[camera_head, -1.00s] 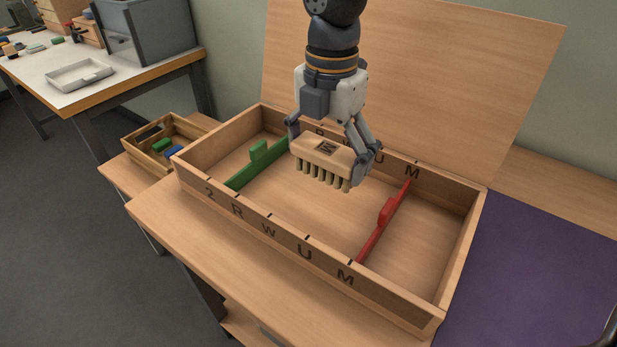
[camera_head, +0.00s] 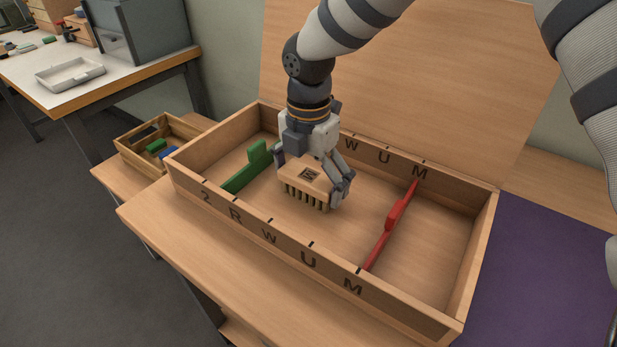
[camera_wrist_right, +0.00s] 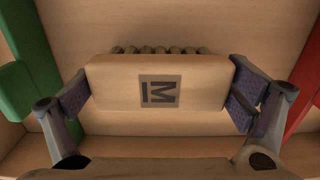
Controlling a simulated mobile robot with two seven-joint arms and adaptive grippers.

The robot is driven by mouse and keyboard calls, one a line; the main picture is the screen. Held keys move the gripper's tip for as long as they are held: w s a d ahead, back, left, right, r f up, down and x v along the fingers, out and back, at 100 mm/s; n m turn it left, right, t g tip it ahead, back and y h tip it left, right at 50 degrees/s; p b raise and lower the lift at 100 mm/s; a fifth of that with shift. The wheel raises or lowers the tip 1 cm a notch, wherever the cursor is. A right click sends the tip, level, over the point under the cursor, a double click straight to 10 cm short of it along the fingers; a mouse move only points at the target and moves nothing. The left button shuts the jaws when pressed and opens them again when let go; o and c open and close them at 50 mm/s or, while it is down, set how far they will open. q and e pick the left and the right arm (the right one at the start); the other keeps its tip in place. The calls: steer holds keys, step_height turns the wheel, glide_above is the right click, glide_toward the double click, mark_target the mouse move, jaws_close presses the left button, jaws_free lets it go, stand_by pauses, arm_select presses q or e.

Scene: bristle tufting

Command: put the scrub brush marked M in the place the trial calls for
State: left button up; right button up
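The scrub brush (camera_head: 308,176) is a pale wooden block with a dark M mark on top and dark tufts below. My right gripper (camera_head: 314,177) is shut on its two ends. The brush also shows between the fingers in the right wrist view (camera_wrist_right: 205,82), mark upward. It is level inside the open wooden box (camera_head: 408,302), between the green divider (camera_head: 240,174) and the red divider (camera_head: 379,243). I cannot tell whether its bristles touch the floor. The red divider runs to the M marks on both long walls. My left gripper is out of view.
The near wall carries 2, R, W, U, M with ticks. The raised lid (camera_head: 430,70) stands behind. A small wooden tray (camera_head: 135,157) with green and blue blocks is at left. A purple mat (camera_head: 550,270) lies at right. The right compartment is empty.

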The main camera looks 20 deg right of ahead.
mark_target(309, 175)
step_height(309, 175, up, 12)
steer(key=shift+r+p, duration=0.2)
steer(key=shift+p, duration=0.1)
stand_by(0.6)
